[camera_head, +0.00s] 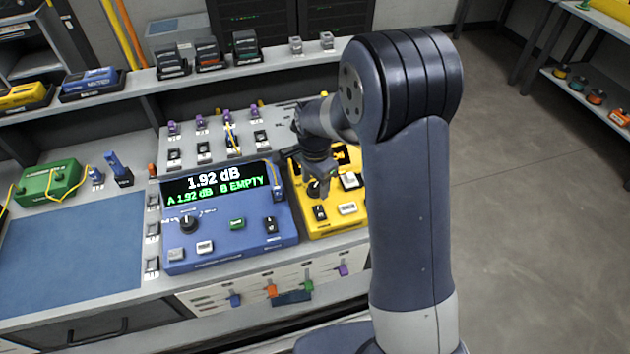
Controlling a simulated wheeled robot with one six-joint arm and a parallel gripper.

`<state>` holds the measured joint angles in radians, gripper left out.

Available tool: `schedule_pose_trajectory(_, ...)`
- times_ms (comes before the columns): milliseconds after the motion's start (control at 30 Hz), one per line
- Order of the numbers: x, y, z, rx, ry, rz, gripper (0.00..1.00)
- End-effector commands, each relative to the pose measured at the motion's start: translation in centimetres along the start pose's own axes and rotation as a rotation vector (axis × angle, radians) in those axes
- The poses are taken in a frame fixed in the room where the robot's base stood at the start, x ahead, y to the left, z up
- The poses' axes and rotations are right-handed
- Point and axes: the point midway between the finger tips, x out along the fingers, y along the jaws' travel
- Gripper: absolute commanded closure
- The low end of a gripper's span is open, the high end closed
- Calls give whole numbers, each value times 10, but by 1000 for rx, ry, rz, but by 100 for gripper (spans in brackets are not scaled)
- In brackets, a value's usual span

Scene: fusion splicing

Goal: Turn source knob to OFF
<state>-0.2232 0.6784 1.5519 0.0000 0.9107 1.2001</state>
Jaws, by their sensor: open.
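A yellow instrument (348,226) stands on the bench right of a blue meter (232,249). My gripper (317,186) points down over the left part of the yellow instrument. It hides what lies right under it, and a dark round part shows by the fingertips, perhaps a knob. I cannot tell whether the fingers touch it or stand around it. The jaws are open. The blue meter carries a black dial knob (188,224) with small labels. Its screen (217,182) reads 1.92 dB, with A 1.92 dB and B EMPTY. I cannot read which knob is the source knob.
The yellow instrument also has a black switch (320,213) and white buttons close to my gripper. A grey panel with several connectors (230,135) stands behind. A blue mat (70,245) and a green box (48,181) are at the left. My arm hides the bench's right end.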

Motion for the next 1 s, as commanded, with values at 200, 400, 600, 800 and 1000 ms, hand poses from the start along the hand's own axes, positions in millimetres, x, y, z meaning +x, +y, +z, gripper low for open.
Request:
schedule_pose_trajectory(200,0,0,0,0,0,0,53)
schedule_pose_trajectory(400,0,0,0,0,0,0,69)
schedule_pose_trajectory(600,0,0,0,0,0,0,85)
schedule_pose_trajectory(800,0,0,0,-4,0,0,91)
schedule_pose_trajectory(1000,0,0,0,-51,0,0,91)
